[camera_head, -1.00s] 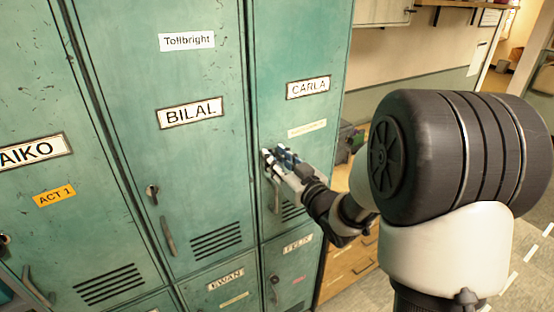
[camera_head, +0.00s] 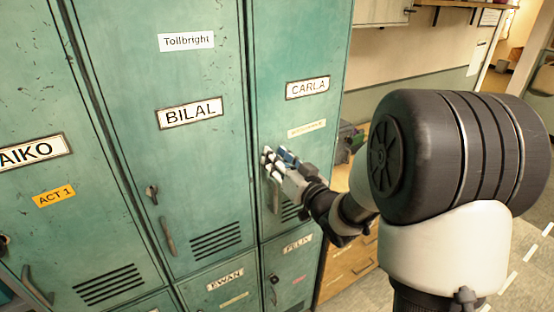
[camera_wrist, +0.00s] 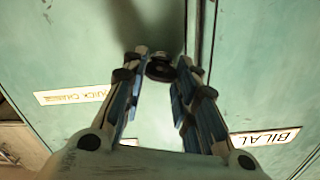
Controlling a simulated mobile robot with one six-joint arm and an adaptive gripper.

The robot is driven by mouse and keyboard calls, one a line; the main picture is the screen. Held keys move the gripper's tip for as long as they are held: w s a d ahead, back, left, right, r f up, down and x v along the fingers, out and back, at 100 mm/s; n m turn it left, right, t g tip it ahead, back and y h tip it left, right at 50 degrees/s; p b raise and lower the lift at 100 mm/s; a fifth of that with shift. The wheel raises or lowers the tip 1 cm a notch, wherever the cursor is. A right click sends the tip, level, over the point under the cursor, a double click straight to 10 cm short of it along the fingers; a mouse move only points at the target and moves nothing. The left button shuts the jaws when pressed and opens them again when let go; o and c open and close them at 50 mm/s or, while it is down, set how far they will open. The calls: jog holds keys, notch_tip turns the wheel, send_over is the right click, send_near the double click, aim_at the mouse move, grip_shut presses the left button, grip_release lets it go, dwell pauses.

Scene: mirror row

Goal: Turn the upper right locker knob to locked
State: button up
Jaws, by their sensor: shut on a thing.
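The upper right locker (camera_head: 297,50) is green, with a CARLA name plate (camera_head: 307,88) in the head view. In the head view my gripper (camera_head: 268,157) is at the left side of this door and covers its knob. In the wrist view the dark round knob (camera_wrist: 160,68) sits between the two fingertips of my gripper (camera_wrist: 161,62), which are shut on it. The wrist picture is turned nearly upside down. The knob's pointing direction cannot be made out. The locker's handle (camera_head: 275,196) hangs just below my gripper.
The BILAL locker (camera_head: 190,70) stands to the left with its own knob (camera_head: 152,192) and handle (camera_head: 168,236). Below are the EWAN (camera_head: 226,279) and FELIX (camera_head: 297,244) doors. Wooden drawers (camera_head: 350,262) stand right of the lockers, behind my arm.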

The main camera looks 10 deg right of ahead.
jog(key=shift+w+d+f+m+p, duration=0.1)
jog(key=shift+m+p, duration=0.8)
jog(key=shift+m, duration=2.7)
jog(key=shift+d+f+m+p, duration=0.1)
jog(key=shift+m+p, duration=0.8)
jog(key=shift+m, duration=2.7)
jog(key=o, duration=1.1)
